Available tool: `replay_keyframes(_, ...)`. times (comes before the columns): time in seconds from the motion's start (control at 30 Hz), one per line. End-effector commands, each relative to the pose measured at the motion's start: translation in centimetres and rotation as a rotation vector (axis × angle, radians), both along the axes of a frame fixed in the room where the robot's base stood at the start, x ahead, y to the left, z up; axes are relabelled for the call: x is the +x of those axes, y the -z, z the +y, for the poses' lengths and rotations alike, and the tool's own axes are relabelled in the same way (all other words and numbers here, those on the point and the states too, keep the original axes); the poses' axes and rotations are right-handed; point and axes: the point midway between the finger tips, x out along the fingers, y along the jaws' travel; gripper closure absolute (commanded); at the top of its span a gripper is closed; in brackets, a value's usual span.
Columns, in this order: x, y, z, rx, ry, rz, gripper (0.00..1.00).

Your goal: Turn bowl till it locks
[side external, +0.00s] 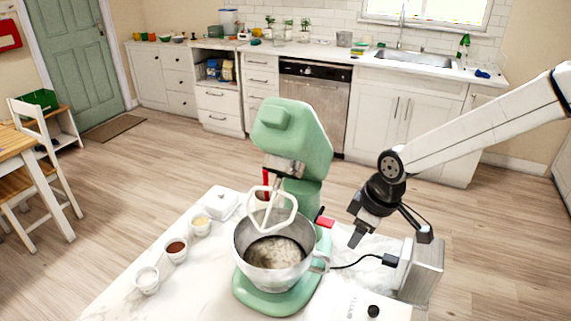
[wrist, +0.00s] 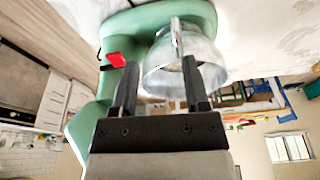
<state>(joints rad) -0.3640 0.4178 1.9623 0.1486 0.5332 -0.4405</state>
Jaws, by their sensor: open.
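The metal mixing bowl (side external: 268,283) sits upright on the base of the green stand mixer (side external: 305,145). Pale contents show inside it. Its handle (side external: 320,262) points right, toward my side. The mixer head is tilted up, with a white beater (side external: 272,208) hanging over the bowl. My gripper (side external: 390,238) is open and empty, right of the bowl and apart from it. In the wrist view, the bowl (wrist: 165,78) and its handle (wrist: 177,38) appear beyond and between the open fingers (wrist: 159,66). Whether the bowl is locked cannot be seen.
A red lever (side external: 325,221) sticks out from the mixer, near my gripper. A grey box (side external: 425,270) with a black cord stands at right.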

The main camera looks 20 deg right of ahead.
Motion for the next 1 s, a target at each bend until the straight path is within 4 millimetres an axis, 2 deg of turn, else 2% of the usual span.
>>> replay_keyframes(0.03,0.4,0.2,1.2,0.000,-0.036,0.000,0.41)
replay_keyframes(0.1,0.7,0.2,2.3,0.003,-0.070,-0.002,0.41)
replay_keyframes(0.2,0.9,0.3,3.1,0.004,-0.096,-0.003,0.41)
replay_keyframes(0.63,1.1,0.8,3.4,0.004,-0.102,-0.001,0.41)
replay_keyframes(1.0,1.6,3.8,3.9,0.004,-0.101,-0.002,0.41)
